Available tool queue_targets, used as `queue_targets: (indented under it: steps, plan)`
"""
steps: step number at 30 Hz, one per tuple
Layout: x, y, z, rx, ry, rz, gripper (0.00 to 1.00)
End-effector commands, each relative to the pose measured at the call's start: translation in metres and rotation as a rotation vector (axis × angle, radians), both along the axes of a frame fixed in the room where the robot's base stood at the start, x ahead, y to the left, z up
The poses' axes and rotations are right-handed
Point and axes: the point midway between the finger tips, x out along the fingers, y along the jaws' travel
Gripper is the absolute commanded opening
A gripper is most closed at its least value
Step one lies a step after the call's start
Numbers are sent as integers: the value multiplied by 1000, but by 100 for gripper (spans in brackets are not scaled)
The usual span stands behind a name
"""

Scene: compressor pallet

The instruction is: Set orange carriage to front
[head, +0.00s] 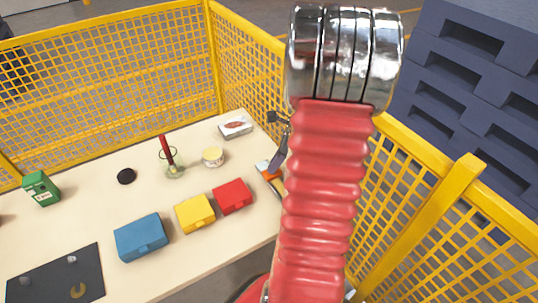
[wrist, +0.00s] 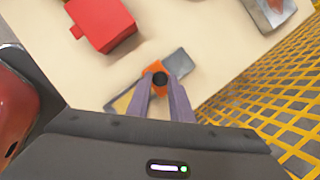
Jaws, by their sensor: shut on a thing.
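The orange carriage (wrist: 153,69) sits on a short rail or plate, with a grey-blue end (wrist: 177,61) at upper right and a yellow end (wrist: 122,102) at lower left in the wrist view. A black round knob (wrist: 160,79) stands on the carriage. My gripper (wrist: 161,82) has its two grey fingers closed on this knob, one on each side. In the head view, a small part of the orange carriage (head: 263,167) shows at the table's right edge, beside my red arm. The arm hides much of the rail there.
Red (head: 232,196), yellow (head: 195,213) and blue (head: 141,237) boxes stand left of the rail. A white box (head: 235,127) lies at the back. A yellow mesh fence (head: 245,55) runs close along the back and right. Bare tabletop lies between the red box and the rail.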

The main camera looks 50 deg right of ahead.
Motion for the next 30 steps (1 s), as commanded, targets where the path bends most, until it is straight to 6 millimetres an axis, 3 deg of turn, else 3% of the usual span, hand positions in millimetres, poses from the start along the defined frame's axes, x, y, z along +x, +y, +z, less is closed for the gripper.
queue_targets:
  steps: [10, 15, 23, 24, 30]
  plan:
    - [-69, 19, 1, -4, -1, -5, 0]
    - [-79, 24, 1, -5, -1, -2, 0]
    - [-81, 25, 1, -3, 1, 0, 0]
    - [-81, 25, 0, -2, 1, 1, 22]
    - [-80, 25, 0, -2, 0, 1, 36]
